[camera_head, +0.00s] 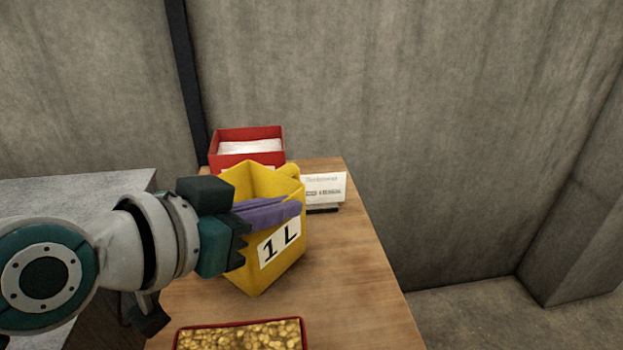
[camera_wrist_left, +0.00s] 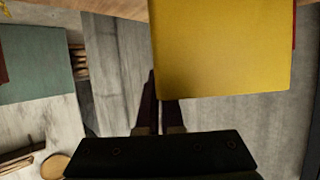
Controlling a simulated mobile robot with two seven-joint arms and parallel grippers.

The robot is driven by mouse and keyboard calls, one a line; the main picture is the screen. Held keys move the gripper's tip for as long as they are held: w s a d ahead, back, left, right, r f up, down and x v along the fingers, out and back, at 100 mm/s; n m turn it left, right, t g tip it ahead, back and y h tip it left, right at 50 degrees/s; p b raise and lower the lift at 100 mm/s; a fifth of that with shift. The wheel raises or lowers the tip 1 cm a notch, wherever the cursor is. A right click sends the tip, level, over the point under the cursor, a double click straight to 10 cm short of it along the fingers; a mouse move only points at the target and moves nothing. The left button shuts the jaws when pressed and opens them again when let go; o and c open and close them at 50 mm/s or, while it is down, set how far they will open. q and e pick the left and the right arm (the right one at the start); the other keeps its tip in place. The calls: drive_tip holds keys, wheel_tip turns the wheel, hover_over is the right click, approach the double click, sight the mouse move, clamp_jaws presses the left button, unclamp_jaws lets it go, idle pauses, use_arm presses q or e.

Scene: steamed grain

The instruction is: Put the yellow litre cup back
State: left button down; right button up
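The yellow litre cup (camera_head: 283,268), an angular open vessel with a white "1 L" label, is upright at the wooden table; I cannot tell whether its base touches the table. My left gripper (camera_head: 270,212) reaches it from the left, its purple fingers lying across the cup's near side just below the rim. In the left wrist view the cup (camera_wrist_left: 222,50) fills the upper right and partly hides the fingers (camera_wrist_left: 160,112), which are close together with a narrow gap. They look shut on a thin part of the cup, but the contact is hidden. My right gripper is out of view.
A red box (camera_head: 216,160) with white contents stands behind the cup. A white printed card (camera_head: 323,187) stands to its right. A red-rimmed tray of yellow grain (camera_head: 240,336) is at the front. The table's right part (camera_head: 350,270) is clear. A grey counter (camera_head: 60,195) lies left.

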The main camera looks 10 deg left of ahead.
use_arm(q)
drive_tip(key=shift+f, duration=1.05)
drive_tip(key=shift+f+b, duration=0.15)
drive_tip(key=shift+b, duration=0.15)
drive_tip(key=c, duration=1.1)
unclamp_jaws()
drive_tip(key=shift+s+a+r, duration=0.1)
drive_tip(key=shift+s+r, duration=0.05)
drive_tip(key=shift+r, duration=0.1)
drive_tip(key=p+v, duration=0.2)
drive_tip(key=v, duration=0.9)
drive_tip(key=shift+s+a+r, duration=0.1)
drive_tip(key=shift+s+a, duration=0.05)
drive_tip(key=shift+s, duration=0.1)
